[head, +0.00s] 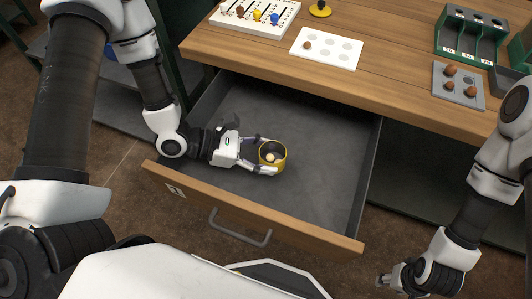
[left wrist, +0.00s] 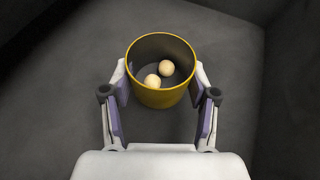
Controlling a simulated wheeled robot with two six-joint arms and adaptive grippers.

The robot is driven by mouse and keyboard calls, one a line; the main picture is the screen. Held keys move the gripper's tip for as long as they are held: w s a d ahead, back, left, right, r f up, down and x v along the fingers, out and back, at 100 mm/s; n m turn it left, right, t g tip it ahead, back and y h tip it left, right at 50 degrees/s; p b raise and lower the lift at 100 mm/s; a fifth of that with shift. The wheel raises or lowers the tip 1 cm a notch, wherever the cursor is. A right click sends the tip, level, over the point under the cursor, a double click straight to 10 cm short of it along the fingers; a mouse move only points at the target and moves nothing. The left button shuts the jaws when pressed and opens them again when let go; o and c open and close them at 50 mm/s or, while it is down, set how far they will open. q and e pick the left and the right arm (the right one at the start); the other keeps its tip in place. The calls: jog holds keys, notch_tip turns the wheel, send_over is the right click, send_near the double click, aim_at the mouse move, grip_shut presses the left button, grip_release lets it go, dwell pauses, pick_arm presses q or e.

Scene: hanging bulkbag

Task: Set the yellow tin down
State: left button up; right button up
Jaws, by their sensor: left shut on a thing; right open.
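The yellow tin (head: 273,156) is upright inside the open drawer (head: 318,190). It is open at the top, and in the left wrist view the tin (left wrist: 161,96) holds two pale balls (left wrist: 159,75). My left gripper (head: 268,155) is shut on the tin, with one finger on each side of it; the fingers also show in the left wrist view (left wrist: 160,95). I cannot tell whether the tin's base touches the drawer floor. My right gripper (head: 385,281) is open and empty, low at the lower right, away from the drawer.
The drawer is otherwise empty, with a wooden front and a handle (head: 239,230). On the wooden worktop (head: 385,65) above are a white card with spots (head: 326,48), a white peg board (head: 255,14), a grey tray with brown balls (head: 458,87) and a green rack (head: 472,33).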

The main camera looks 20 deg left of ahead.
pick_arm(q)
jog(key=shift+d+f, duration=0.2)
jog(key=shift+f, duration=0.2)
jog(key=o, duration=1.4)
jog(key=shift+s+f, duration=0.1)
jog(key=shift+c, duration=0.2)
jog(key=shift+r, duration=0.4)
jog(key=p+v, duration=0.1)
jog(key=v, duration=0.1)
jog(key=p+v, duration=0.1)
jog(key=v, duration=0.1)
jog(key=p+v, duration=0.1)
jog(key=v, duration=0.2)
jog(key=shift+w+r, duration=0.3)
jog(key=shift+w, duration=0.05)
jog(key=shift+s+a+r+p, duration=0.1)
jog(key=shift+s+a+p, duration=0.15)
jog(key=shift+a+p, duration=0.15)
jog(key=shift+a, duration=0.1)
